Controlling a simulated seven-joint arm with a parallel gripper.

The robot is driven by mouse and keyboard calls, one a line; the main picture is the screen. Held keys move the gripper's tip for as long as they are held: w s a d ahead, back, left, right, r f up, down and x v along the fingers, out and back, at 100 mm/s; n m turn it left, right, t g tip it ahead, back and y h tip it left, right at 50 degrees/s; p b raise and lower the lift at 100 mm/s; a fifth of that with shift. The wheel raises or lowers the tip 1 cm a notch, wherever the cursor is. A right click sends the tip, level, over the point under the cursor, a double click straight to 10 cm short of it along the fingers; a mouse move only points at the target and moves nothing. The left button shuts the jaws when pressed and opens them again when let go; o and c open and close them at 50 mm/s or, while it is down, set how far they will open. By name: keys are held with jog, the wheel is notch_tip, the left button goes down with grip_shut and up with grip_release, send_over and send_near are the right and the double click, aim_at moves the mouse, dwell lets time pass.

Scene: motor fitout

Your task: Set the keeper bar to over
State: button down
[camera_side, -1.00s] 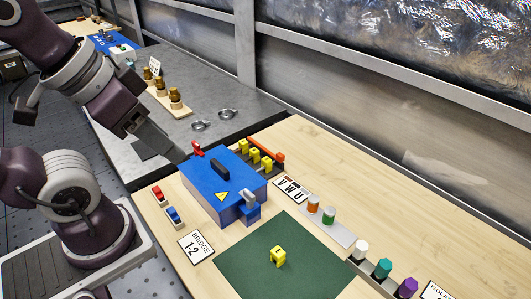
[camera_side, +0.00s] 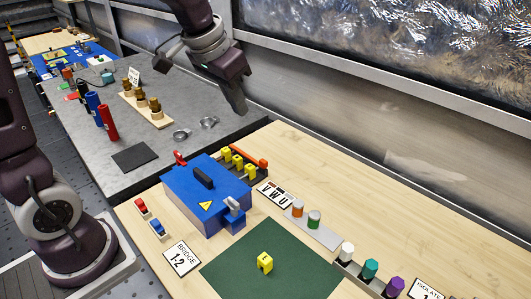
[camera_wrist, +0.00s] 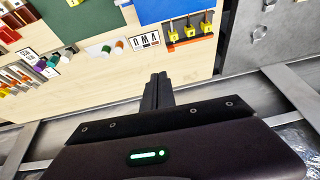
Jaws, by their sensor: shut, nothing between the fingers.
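An orange bar (camera_side: 249,155), which I take as the keeper bar, lies along the far side of a dark rack holding yellow blocks (camera_side: 237,161). It looks beside the blocks, not across their tops. In the wrist view the orange bar (camera_wrist: 190,42) runs along the rack's near edge, with the yellow blocks (camera_wrist: 190,31) beyond it. My gripper (camera_side: 239,110) is shut and empty, above the grey bench by the back wall. It is apart from the bar, farther back. In the wrist view my gripper (camera_wrist: 157,78) points toward the wooden table.
A blue box (camera_side: 205,190) with a black handle and grey latch stands beside the rack. A red part (camera_side: 180,158) is at its back corner. Two metal rings (camera_side: 208,123) lie on the grey bench. The wall rail (camera_side: 300,105) runs close behind my gripper.

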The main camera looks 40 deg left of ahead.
jog(key=w+a+f, duration=0.2)
jog(key=w+f, duration=0.4)
jog(key=w, duration=0.1)
jog(key=w+a+f, duration=0.2)
jog(key=w+f, duration=0.4)
jog(key=shift+w+a+f+g, duration=0.3)
jog(key=shift+w+f+g, duration=0.05)
jog(key=shift+g, duration=0.05)
jog(key=x, duration=1)
jog(key=shift+s+d+f, duration=0.15)
jog(key=s, duration=0.2)
jog(key=shift+s, duration=0.9)
